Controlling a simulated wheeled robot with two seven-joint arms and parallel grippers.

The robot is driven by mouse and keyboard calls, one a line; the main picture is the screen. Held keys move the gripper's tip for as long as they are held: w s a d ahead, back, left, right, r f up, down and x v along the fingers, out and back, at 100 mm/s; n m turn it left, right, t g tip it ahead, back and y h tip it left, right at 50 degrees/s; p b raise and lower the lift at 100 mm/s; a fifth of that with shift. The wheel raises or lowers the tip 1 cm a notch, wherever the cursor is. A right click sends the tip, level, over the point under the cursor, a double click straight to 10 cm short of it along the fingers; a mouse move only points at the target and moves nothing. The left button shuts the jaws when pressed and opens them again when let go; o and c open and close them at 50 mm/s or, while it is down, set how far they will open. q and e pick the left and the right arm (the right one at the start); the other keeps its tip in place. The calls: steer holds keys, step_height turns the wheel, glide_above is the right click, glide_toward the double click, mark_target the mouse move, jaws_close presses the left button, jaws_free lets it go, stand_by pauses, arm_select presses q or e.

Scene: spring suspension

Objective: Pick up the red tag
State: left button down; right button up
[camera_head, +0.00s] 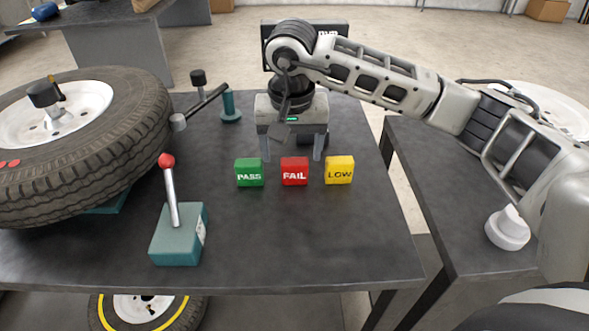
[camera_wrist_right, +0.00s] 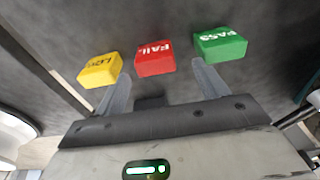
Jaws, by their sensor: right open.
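The red tag (camera_head: 295,171), a small block marked FAIL, stands on the dark table between a green PASS tag (camera_head: 249,172) and a yellow LOW tag (camera_head: 339,170). My right gripper (camera_head: 292,158) is open just behind the red tag in the head view, its fingers pointing down and spread wide. In the right wrist view, the red tag (camera_wrist_right: 155,57) lies beyond the gap between the fingertips of my right gripper (camera_wrist_right: 158,80), with nothing held. The yellow tag (camera_wrist_right: 100,70) and green tag (camera_wrist_right: 220,44) flank it. My left gripper is not in view.
A teal box with a red-knobbed lever (camera_head: 178,240) stands at the front left. A large tyre (camera_head: 130,150) lies at the left. A teal cylinder (camera_head: 230,106) stands behind. The table in front of the tags is clear.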

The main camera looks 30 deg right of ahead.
mark_target(295, 161)
steer(key=f, duration=0.4)
steer(key=shift+s+d+p, duration=0.2)
steer(key=shift+p, duration=0.15)
steer(key=shift+w+f, duration=0.15)
steer(key=shift+f, duration=0.4)
steer(key=c, duration=1)
steer(key=shift+c, duration=0.2)
steer(key=shift+r, duration=0.15)
